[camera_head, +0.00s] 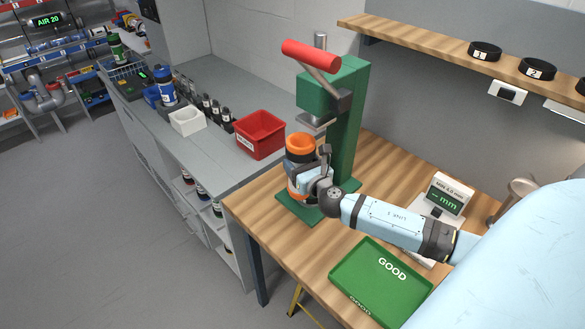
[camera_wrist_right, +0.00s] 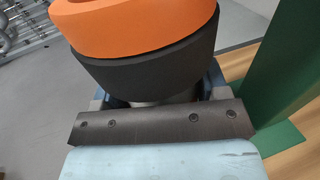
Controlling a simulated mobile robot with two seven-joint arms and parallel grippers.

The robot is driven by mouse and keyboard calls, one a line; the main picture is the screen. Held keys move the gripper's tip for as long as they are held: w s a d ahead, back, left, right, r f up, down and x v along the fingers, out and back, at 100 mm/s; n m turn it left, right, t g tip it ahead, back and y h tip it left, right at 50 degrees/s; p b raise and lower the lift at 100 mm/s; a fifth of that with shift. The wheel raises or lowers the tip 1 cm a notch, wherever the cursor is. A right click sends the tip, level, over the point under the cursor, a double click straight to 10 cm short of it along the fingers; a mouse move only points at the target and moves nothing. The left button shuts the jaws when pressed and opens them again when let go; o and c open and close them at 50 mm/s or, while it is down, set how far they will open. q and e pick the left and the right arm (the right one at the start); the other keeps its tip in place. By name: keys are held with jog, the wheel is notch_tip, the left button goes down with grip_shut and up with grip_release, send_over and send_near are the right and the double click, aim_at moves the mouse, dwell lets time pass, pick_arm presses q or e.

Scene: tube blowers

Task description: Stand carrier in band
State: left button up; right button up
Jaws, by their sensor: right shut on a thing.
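The carrier (camera_head: 300,145), with an orange ring-shaped top and a dark band-like part under it, is upright in front of the green press (camera_head: 345,120). It fills the top of the right wrist view (camera_wrist_right: 140,50). My right gripper (camera_head: 308,180) is shut around its lower part, which is mostly hidden. The carrier is over the press's green base plate (camera_head: 330,203); I cannot tell if it touches. Two black rings, marked 1 (camera_head: 484,51) and 2 (camera_head: 537,69), stand on the wooden shelf. A third dark one is cut off at the right edge. My left gripper is not in view.
A green GOOD tray (camera_head: 345,283) lies at the table's front. A gauge with an mm display (camera_head: 445,195) stands behind my right arm. A red bin (camera_head: 261,135) and a white bin (camera_head: 187,122) are on the grey counter. The press has a red-handled lever (camera_head: 311,55).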

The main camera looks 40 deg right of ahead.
jog(key=shift+w+d+f+b, duration=0.1)
jog(key=shift+d+f+b, duration=0.3)
jog(key=shift+d, duration=0.5)
jog(key=shift+w+d+f+b, duration=0.1)
jog(key=shift+d+f+b, duration=0.25)
jog(key=shift+d+b, duration=0.35)
jog(key=shift+w+d+f+b, duration=0.1)
jog(key=shift+d+f+b, duration=0.25)
jog(key=shift+d, duration=0.7)
jog(key=shift+f+b, duration=0.45)
jog(key=shift+f, duration=0.35)
jog(key=o, duration=1.1)
